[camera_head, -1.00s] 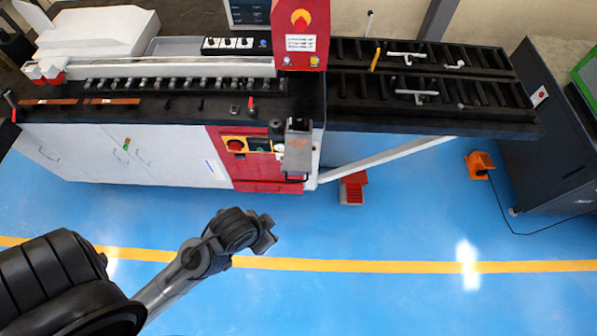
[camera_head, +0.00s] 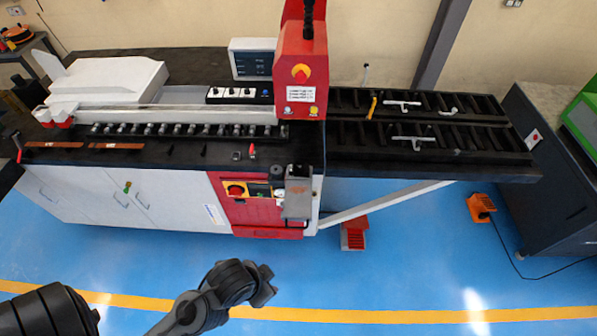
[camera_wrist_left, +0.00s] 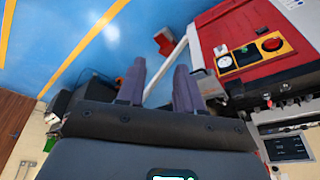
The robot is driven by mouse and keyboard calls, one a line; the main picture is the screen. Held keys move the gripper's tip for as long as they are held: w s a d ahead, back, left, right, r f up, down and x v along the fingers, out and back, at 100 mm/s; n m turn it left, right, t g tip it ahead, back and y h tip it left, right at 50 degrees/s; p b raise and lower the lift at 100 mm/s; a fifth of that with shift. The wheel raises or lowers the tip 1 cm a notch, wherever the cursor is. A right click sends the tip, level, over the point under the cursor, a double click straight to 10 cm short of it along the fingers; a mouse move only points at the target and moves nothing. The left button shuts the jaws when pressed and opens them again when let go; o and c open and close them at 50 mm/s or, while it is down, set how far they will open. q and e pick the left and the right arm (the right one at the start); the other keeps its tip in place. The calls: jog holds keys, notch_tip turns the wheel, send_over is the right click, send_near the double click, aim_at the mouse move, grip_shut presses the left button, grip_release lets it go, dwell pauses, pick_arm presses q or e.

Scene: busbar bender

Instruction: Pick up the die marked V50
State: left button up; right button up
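I cannot make out any V50 marking. A row of small grey metal pieces (camera_head: 190,130), possibly dies, stands along the bender's black bench top (camera_head: 110,158). My left gripper (camera_head: 268,284) is over the blue floor in front of the machine, well apart from the bench. In the left wrist view its two fingers (camera_wrist_left: 160,88) are spread with nothing between them. My right gripper is in neither view.
The red bending head (camera_head: 300,75) rises mid-bench. A slotted black rack (camera_head: 420,120) with white tools lies to its right. A red floor pedal (camera_head: 354,232) and an orange one (camera_head: 480,207) stand on the floor.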

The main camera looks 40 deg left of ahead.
pick_arm(q)
jog(key=o, duration=1.2)
